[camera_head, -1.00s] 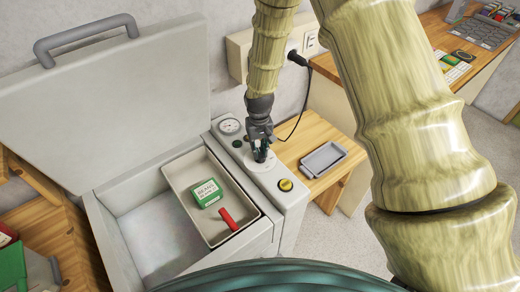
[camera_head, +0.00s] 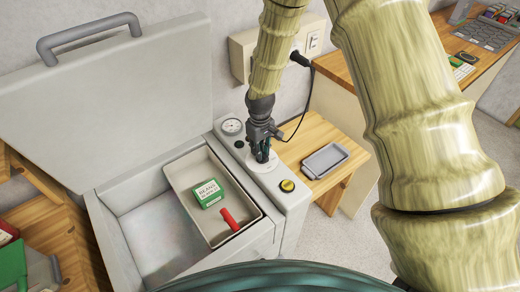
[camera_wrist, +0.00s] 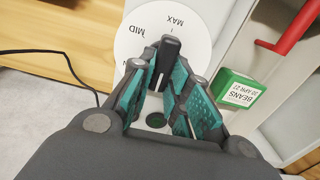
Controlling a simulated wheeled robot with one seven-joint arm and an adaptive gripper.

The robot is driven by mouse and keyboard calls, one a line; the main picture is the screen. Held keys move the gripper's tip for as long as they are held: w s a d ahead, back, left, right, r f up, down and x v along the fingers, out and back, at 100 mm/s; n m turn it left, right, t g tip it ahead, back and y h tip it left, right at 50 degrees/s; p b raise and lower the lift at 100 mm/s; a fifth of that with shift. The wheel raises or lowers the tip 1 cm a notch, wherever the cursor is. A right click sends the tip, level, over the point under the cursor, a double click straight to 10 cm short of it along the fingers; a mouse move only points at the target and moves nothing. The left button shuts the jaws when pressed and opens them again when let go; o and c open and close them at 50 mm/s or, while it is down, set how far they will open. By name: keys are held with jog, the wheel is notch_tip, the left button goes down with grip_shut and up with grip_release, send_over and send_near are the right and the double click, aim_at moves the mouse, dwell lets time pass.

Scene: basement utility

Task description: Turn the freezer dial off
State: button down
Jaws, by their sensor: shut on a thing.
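The freezer dial is a dark knob (camera_wrist: 168,62) on a round white plate (camera_wrist: 201,50) marked MID and MAX in the wrist view. In the head view the plate (camera_head: 267,178) sits on the freezer's right-hand panel (camera_head: 292,205). My gripper (camera_head: 262,155) points down over the plate, and its teal-padded fingers (camera_wrist: 164,85) are shut on the knob. A white line on the knob shows between the fingers. The fingers hide the knob in the head view. Any off mark is out of sight.
The freezer lid (camera_head: 110,105) stands open. A basket (camera_head: 172,190) inside holds a green BEANS box (camera_head: 208,193) and a red item (camera_head: 229,219). A gauge (camera_head: 232,126) and yellow button (camera_head: 287,185) are on the panel. A grey tray (camera_head: 325,160) lies on the wooden table beside it.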

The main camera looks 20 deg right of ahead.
jog(key=c, duration=1.4)
grip_release()
jog(key=shift+o, duration=0.2)
jog(key=shift+r, duration=0.1)
notch_tip(320, 180, up, 12)
